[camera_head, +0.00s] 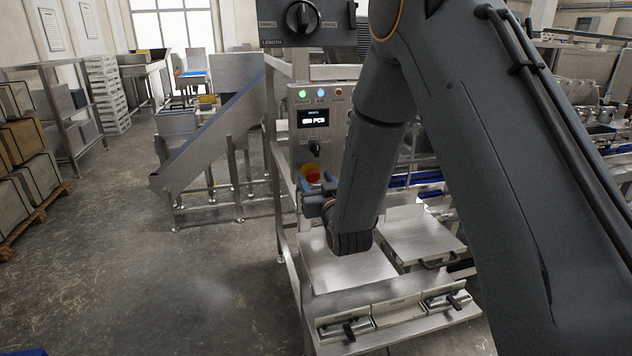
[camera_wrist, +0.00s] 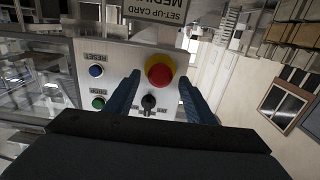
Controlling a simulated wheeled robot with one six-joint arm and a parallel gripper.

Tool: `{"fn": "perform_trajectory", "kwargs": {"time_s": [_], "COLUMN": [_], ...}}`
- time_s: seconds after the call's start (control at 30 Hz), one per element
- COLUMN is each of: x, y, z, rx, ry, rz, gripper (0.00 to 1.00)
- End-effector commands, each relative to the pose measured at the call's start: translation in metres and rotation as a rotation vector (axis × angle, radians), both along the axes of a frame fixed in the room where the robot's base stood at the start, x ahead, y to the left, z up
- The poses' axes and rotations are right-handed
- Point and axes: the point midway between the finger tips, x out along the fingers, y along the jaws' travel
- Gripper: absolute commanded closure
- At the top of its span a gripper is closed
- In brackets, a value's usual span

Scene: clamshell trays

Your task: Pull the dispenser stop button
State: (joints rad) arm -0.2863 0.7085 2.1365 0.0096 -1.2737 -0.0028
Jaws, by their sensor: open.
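The stop button is a red mushroom knob (camera_head: 311,173) on a yellow base, on the front of the grey dispenser control panel (camera_head: 326,124). In the wrist view, which looks upside down, the red knob (camera_wrist: 160,75) shows between my two blue fingers, near their tips. My gripper (camera_head: 308,195) is open in front of the panel, just below the button in the head view. The gripper also shows in the wrist view (camera_wrist: 159,82), with nothing held. How far the fingertips are from the knob is hard to tell.
A black selector switch (camera_wrist: 149,102), a blue button (camera_wrist: 96,71) and a green button (camera_wrist: 98,103) sit beside the stop button. A display (camera_head: 313,118) is above it. Steel lids (camera_head: 345,268) lie below my arm. A slanted steel chute (camera_head: 210,135) stands to the left.

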Motion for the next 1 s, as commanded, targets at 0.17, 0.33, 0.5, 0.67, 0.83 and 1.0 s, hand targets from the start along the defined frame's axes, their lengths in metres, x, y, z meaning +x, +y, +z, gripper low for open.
{"fn": "perform_trajectory", "kwargs": {"time_s": [0.17,0.33,0.5,0.67,0.83,1.0], "x": [-0.013,-0.040,-0.064,-0.074,-0.076,-0.076], "y": [-0.004,-0.011,-0.018,-0.021,-0.021,-0.021], "z": [-0.001,-0.001,-0.001,-0.001,0.000,0.000], "rx": [0.000,0.000,0.000,0.000,0.000,0.000], "ry": [0.000,0.000,0.000,0.001,0.000,0.001], "rz": [0.000,0.000,0.000,0.000,0.000,0.000], "gripper": [0.50,0.50,0.50,0.50,0.50,0.50]}}
